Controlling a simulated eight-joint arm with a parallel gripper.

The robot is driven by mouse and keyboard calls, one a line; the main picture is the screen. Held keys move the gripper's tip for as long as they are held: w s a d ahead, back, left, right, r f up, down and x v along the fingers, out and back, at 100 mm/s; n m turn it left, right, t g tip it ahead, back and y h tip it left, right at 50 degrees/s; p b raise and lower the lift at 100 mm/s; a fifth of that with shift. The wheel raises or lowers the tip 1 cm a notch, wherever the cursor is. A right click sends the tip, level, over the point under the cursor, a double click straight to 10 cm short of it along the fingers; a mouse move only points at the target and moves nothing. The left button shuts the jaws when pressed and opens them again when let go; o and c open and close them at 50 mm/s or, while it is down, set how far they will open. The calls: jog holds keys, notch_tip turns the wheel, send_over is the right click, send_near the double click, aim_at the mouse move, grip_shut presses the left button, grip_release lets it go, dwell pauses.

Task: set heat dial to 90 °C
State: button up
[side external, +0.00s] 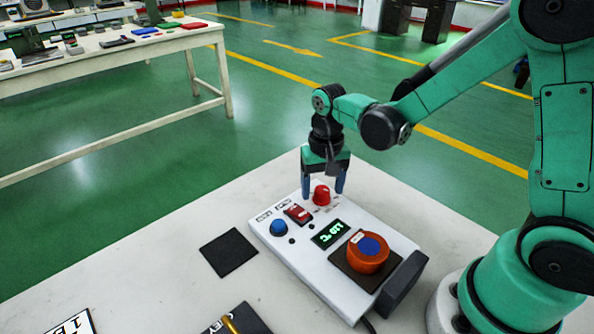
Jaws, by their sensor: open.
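A white control unit (290,258) lies on the pale table. A red knob (321,196) stands at its far end, and a blue knob (279,227) stands on its left side. I cannot read a label that tells which is the heat dial. My gripper (324,190) points down at the red knob, open, with one blue finger on each side of it in this view. I cannot tell whether the fingers touch it. A small display (328,234) shows green characters, too small to read surely.
An orange pot (366,252) with a blue top sits on a dark plate on the unit. A red switch (298,214) is beside the red knob. A black square (229,252) lies left of the unit. Dark and lettered pieces lie at the front edge.

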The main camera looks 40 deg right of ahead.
jog(key=shift+c, duration=0.2)
grip_shut()
jog(key=shift+n, duration=0.5)
jog(key=n, duration=0.3)
jog(key=shift+n, duration=2)
jog(key=shift+o, duration=0.2)
grip_release()
